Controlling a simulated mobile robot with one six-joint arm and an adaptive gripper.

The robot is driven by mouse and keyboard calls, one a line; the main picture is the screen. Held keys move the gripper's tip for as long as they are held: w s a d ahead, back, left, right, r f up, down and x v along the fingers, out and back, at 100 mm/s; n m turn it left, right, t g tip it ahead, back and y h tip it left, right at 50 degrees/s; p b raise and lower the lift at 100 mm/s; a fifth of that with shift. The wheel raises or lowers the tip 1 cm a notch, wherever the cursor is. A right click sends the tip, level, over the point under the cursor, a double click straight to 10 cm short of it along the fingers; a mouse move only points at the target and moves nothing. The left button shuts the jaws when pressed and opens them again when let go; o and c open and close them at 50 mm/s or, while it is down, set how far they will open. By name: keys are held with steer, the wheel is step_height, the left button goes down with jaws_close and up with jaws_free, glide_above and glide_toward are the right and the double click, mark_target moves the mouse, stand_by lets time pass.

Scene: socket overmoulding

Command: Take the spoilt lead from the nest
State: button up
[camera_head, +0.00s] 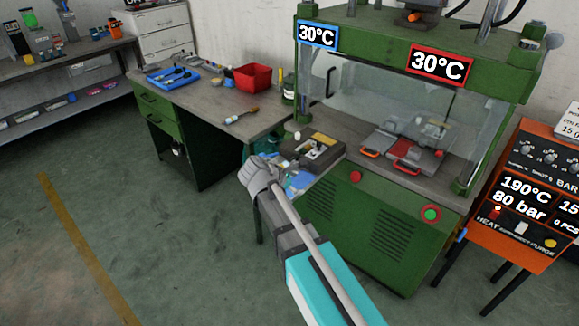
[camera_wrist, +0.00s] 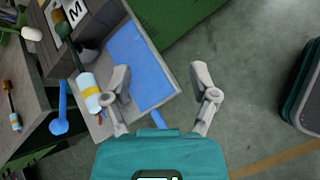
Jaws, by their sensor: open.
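My gripper (camera_head: 262,172) hangs over the floor in front of the work surface, left of the green press. In the wrist view its fingers (camera_wrist: 162,85) are spread apart with nothing between them. A dark block (camera_head: 308,150) with a yellowish top patch and a small white piece stands on the surface beyond my gripper; I cannot tell for sure whether it is the nest. I cannot make out the spoilt lead in either view.
The press (camera_head: 375,235) holds red-handled mould parts (camera_head: 405,158) behind a clear guard. A red bin (camera_head: 252,77) stands on the bench. Open floor lies left.

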steer(key=a+n+t, duration=0.1)
steer(key=a+n, duration=0.1)
steer(key=a, duration=0.1)
steer(key=w+a+r+n+t+b, duration=0.1)
steer(key=a+n, duration=0.1)
steer(key=a, duration=0.2)
steer(key=w+a+n+t+b, duration=0.1)
steer(key=a+n, duration=0.2)
steer(key=a, duration=0.1)
steer(key=shift+a+r+t+h, duration=0.2)
steer(key=shift+r+t+h, duration=0.15)
steer(key=shift+t+h, duration=0.05)
steer(key=shift+a+r+n+t, duration=0.15)
steer(key=shift+a+n+t, duration=0.15)
steer(key=shift+a+n, duration=0.15)
steer(key=b, duration=0.3)
glide_toward(285, 162)
steer(key=w+d+f, duration=0.2)
steer(key=f, duration=0.1)
steer(key=shift+w, duration=0.3)
steer(key=shift+w+d, duration=0.3)
steer(key=shift+w, duration=0.1)
steer(key=shift+b+x, duration=1)
steer(key=shift+x, duration=1.65)
steer(key=shift+r, duration=0.2)
